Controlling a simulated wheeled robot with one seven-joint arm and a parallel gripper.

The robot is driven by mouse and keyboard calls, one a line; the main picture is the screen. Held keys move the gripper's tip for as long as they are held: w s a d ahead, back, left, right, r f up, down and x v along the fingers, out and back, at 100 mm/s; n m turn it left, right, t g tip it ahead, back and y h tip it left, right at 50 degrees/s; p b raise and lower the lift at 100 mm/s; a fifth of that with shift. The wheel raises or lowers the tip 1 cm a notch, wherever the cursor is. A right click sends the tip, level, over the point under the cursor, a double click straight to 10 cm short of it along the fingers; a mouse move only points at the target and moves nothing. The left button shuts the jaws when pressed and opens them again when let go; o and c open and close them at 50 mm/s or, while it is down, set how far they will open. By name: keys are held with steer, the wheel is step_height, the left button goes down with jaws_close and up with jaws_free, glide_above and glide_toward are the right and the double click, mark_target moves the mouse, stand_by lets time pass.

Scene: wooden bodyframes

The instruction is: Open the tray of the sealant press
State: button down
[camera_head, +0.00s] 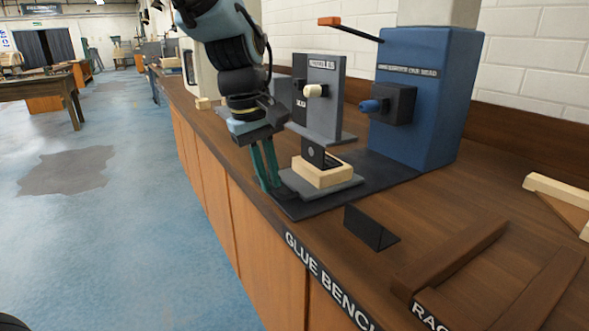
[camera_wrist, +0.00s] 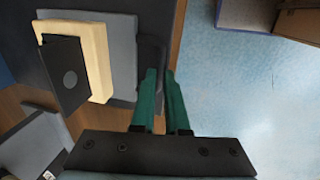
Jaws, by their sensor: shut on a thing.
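The blue press (camera_head: 425,95) stands at the back right of the bench, with a lettered front I cannot read clearly and a blue-tipped nozzle. A dark base plate (camera_head: 380,172) runs forward from it. The grey tray (camera_head: 345,184) lies on this plate, out in front of the press near the bench edge. It carries a pale wooden block with a dark upright piece; the tray also shows in the wrist view (camera_wrist: 123,42). My gripper (camera_head: 272,187) points down at the tray's front edge. In the wrist view its green fingers (camera_wrist: 161,78) close around the tray's dark handle (camera_wrist: 151,52).
A grey machine (camera_head: 325,90) with a cream knob stands left of the press. An orange-tipped lever (camera_head: 330,21) sticks out at upper left of the press. A small dark plate (camera_head: 371,228) and a wooden rack (camera_head: 455,255) are to the right. Open floor (camera_head: 150,220) lies left of the bench.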

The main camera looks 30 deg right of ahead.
steer(key=shift+a, duration=0.45)
steer(key=c, duration=1.2)
jaws_free()
steer(key=shift+r, duration=0.1)
step_height(320, 180, up, 10)
steer(key=a, duration=0.2)
steer(key=shift+r, duration=0.25)
steer(key=shift+w, duration=0.1)
